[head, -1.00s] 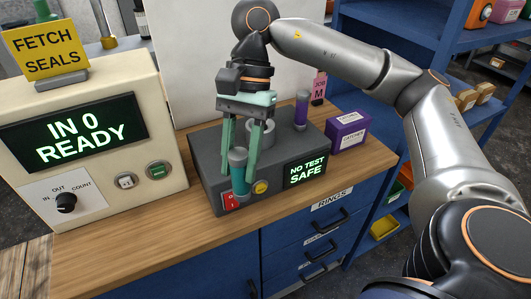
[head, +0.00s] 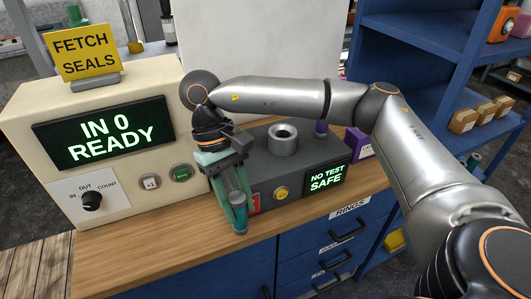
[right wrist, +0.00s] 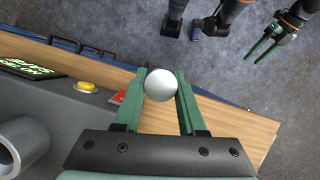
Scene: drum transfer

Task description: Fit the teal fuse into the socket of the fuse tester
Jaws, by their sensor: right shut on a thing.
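My right gripper (head: 234,202) is shut on the teal fuse (head: 240,214), which hangs slightly tilted beside the front left corner of the fuse tester (head: 262,187), low by the counter. In the right wrist view the fuse's pale round end cap (right wrist: 160,84) sits between the green fingers. The tester is a grey box with a raised ring socket (head: 283,138) on top, apart from the fuse. The socket's ring also shows in the right wrist view (right wrist: 30,138). My left gripper (right wrist: 264,48) shows there at the upper right, open and empty, over the floor.
The tester has a red switch (head: 255,203), a yellow button (head: 281,193) and a display (head: 327,178) reading "NO TEST SAFE". A cream counter machine (head: 150,205) stands close on the left. A purple box (head: 359,144) is on the right. The wooden counter's front strip (head: 170,258) is clear.

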